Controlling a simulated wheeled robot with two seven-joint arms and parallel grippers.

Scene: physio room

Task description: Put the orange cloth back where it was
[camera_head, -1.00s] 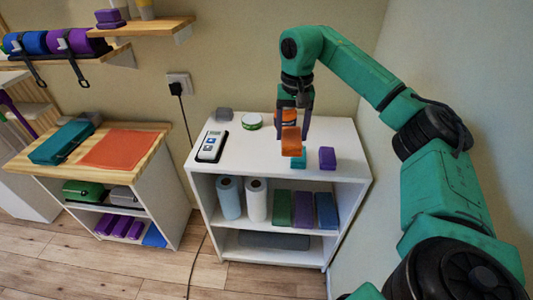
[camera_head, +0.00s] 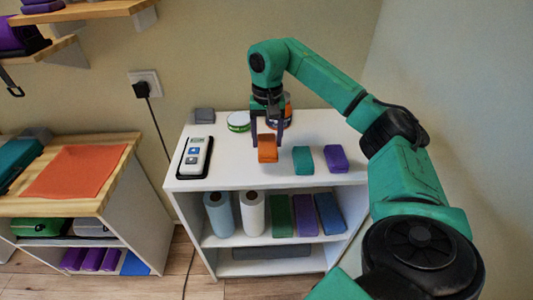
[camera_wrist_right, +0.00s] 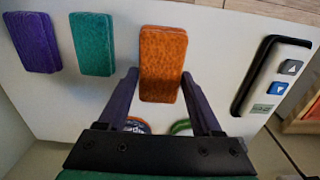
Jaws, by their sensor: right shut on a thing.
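The folded orange cloth (camera_head: 267,150) is in my right gripper (camera_head: 267,142), over the white shelf's top, left of a folded teal cloth (camera_head: 303,161). I cannot tell whether it touches the surface. In the right wrist view the cloth (camera_wrist_right: 163,60) shows between the two fingers of the right gripper (camera_wrist_right: 163,98). A folded purple cloth (camera_head: 335,158) lies right of the teal one; they also show as teal (camera_wrist_right: 92,44) and purple (camera_wrist_right: 33,42) in the wrist view. My left gripper is out of view.
On the white shelf's top (camera_head: 232,172) stand a black-and-white device (camera_head: 194,157) at the left, a green-rimmed round tin (camera_head: 239,121) and a grey block (camera_head: 204,115) behind. An orange tin is partly hidden behind my gripper. A flat orange sheet (camera_head: 75,173) lies on the wooden-topped table.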

